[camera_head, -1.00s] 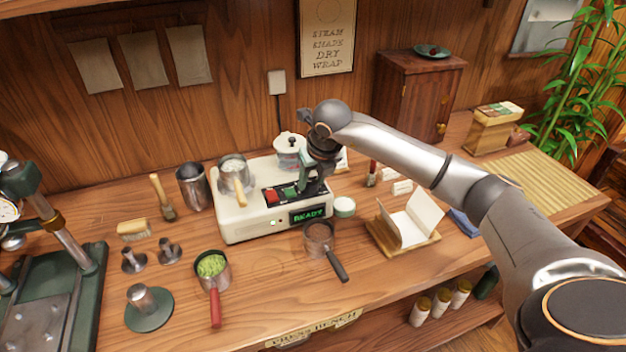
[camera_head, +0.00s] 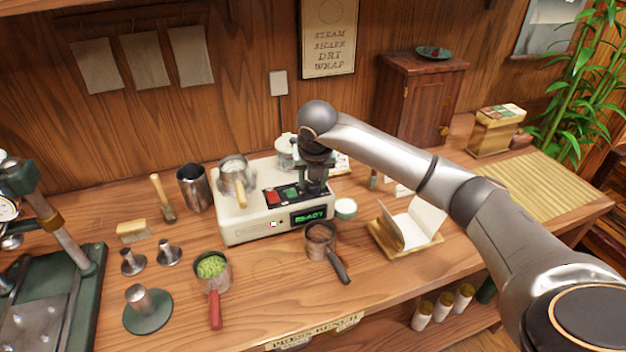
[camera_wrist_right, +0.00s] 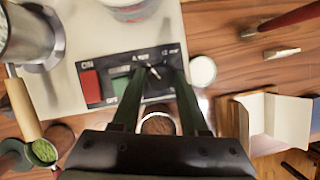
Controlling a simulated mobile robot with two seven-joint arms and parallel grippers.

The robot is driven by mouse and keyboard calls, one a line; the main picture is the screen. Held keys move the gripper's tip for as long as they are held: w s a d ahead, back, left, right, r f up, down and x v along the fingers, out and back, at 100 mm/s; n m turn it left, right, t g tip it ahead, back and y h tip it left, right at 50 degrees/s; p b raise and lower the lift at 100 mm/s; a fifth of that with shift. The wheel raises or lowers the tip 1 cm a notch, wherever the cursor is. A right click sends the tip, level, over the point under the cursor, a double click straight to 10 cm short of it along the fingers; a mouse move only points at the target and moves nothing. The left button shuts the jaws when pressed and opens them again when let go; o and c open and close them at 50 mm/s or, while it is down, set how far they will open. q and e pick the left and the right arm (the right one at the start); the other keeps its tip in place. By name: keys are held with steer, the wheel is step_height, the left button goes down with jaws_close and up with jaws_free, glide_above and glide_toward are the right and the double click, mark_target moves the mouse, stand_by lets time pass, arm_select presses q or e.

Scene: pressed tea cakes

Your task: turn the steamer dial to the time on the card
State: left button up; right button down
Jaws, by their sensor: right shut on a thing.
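The steamer (camera_head: 240,226) is a cream box with a red button (camera_head: 273,197), a green button (camera_head: 291,193) and a lit green display (camera_head: 309,216) reading READY. My right gripper (camera_head: 315,184) points down at the right end of its panel. In the right wrist view its two green fingers (camera_wrist_right: 156,82) stand on either side of the dial (camera_wrist_right: 154,73), shut on it. The dial's pale pointer shows between them, with small marks around it. In the head view my gripper hides the dial. A pale card (camera_head: 342,163) stands partly hidden behind my gripper; its writing is unreadable.
A steel pitcher (camera_head: 234,172) and a lidded pot (camera_head: 285,152) are on the steamer. A white-topped jar (camera_head: 345,208) stands close to its right side. A brown-filled cup (camera_head: 320,236) and a green-filled cup (camera_head: 212,270) stand in front.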

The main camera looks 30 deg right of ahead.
steer(key=shift+c, duration=2.1)
jaws_free()
